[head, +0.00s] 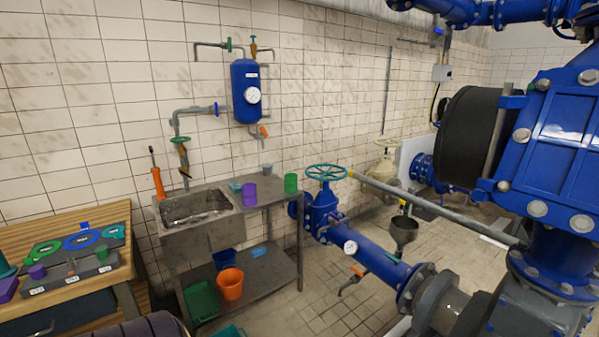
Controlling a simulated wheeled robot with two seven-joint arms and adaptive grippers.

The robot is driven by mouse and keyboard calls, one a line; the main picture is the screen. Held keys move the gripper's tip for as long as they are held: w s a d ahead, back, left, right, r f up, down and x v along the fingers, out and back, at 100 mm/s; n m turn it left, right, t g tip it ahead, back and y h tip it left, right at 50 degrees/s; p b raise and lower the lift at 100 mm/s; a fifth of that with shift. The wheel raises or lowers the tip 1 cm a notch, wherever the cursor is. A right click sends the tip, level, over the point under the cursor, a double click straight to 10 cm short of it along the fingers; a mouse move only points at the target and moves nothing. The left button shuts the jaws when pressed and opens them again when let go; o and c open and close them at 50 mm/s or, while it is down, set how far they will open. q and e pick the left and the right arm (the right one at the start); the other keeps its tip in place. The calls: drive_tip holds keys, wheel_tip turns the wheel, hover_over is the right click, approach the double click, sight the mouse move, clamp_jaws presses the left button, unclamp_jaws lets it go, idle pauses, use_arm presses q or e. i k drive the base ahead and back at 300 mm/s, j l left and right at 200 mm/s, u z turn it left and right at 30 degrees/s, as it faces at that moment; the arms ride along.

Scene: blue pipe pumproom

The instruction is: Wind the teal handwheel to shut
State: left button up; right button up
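The teal handwheel (326,172) sits flat on top of a blue gate valve (322,208), right of the sink bench in the middle of the head view. It has a round rim with spokes. The valve joins a blue pipe (375,262) that slopes down to the right and carries a white gauge (350,247). From this view I cannot tell how far the valve is open. Neither of my grippers is in view, and nothing touches the handwheel.
A steel sink bench (225,232) with cups and buckets stands left of the valve. A wooden table (60,225) is at the far left. A grey rail (430,205) runs right from beside the handwheel. Large blue machinery (560,140) fills the right. Tiled floor (325,310) shows in front.

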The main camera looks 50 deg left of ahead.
sight(324, 173)
drive_tip(key=u, duration=1.35)
